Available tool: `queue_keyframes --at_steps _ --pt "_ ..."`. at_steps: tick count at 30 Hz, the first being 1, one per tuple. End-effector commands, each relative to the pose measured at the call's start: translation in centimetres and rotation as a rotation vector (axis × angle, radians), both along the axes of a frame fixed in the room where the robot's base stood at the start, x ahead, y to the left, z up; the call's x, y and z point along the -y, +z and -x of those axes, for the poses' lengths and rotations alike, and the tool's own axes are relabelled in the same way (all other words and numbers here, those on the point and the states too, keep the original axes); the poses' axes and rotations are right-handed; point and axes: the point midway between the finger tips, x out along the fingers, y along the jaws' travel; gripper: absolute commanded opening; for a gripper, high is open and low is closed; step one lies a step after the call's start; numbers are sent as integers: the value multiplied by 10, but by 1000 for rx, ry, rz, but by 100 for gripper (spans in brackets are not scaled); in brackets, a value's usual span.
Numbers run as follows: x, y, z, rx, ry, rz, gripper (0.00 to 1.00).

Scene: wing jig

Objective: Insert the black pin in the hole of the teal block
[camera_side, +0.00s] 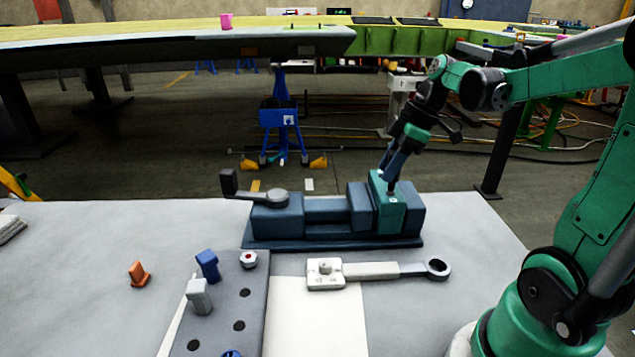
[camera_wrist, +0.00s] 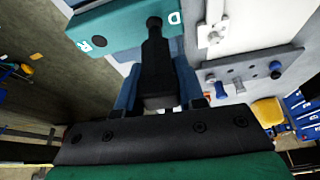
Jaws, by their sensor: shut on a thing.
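The teal block (camera_side: 388,212) stands clamped in the blue vise (camera_side: 275,222) in the side view. It also shows at the top of the wrist view (camera_wrist: 118,34), with white marks on its face. My gripper (camera_side: 391,178) is tilted just above the top of the block. In the wrist view my gripper (camera_wrist: 157,78) is shut on the black pin (camera_wrist: 155,52).
A grey hole board (camera_side: 255,290) with a blue and a grey peg lies at the front left. An orange peg (camera_side: 138,274) stands left of it. A white-and-grey wrench-like tool (camera_side: 375,271) lies before the vise. The table's left side is mostly clear.

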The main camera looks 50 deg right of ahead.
Motion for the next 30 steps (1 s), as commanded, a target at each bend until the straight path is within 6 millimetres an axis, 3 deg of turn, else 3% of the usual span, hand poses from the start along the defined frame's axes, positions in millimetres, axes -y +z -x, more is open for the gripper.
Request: queue_keyframes --at_steps 17,30 --pt "0 -2 0 0 0 0 0" --pt "1 -21 0 0 0 0 0"
